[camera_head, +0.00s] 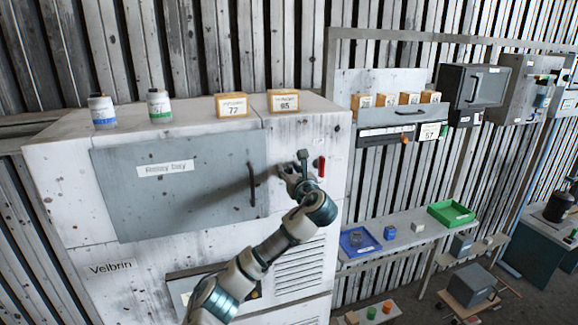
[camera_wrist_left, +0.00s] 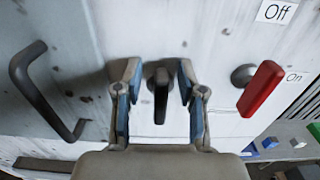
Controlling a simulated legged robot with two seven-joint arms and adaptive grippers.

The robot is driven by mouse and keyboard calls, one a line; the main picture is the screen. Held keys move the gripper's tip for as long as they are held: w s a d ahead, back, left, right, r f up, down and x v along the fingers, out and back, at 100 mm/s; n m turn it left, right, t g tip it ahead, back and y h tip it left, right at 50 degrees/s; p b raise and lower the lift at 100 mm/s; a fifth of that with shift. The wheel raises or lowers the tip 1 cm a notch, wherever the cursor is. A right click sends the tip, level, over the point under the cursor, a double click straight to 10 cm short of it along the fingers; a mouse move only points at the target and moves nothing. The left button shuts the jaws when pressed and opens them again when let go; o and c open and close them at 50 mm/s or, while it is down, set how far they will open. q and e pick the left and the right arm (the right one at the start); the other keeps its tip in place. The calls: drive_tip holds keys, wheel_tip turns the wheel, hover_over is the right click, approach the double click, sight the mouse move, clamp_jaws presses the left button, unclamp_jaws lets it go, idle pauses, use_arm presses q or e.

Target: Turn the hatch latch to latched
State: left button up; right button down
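The grey hatch (camera_head: 180,190), labelled "Relay bay", lies flat against the white cabinet, with a dark bar handle (camera_head: 252,185) on its right side. The handle also shows at the left of the wrist view (camera_wrist_left: 42,95). A small black latch (camera_wrist_left: 160,98) sits on the cabinet face, its lever pointing down in the wrist view. My left gripper (camera_head: 292,178) is at the cabinet front, right of the handle. In the wrist view its open fingers (camera_wrist_left: 159,78) stand on both sides of the latch, with gaps visible. In the head view the gripper largely hides the latch. My right gripper is out of view.
A red lever (camera_wrist_left: 262,88) with "Off" and "On" labels is close to the right of my gripper; it also shows in the head view (camera_head: 321,166). Boxes (camera_head: 232,105) and bottles (camera_head: 160,105) stand on the cabinet top. A shelf with trays (camera_head: 450,213) is at right.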

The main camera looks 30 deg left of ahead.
use_arm(q)
drive_tip(key=shift+w, duration=0.1)
drive_tip(key=shift+d, duration=0.15)
drive_tip(key=shift+c, duration=0.4)
drive_tip(key=shift+r, duration=0.1)
clamp_jaws()
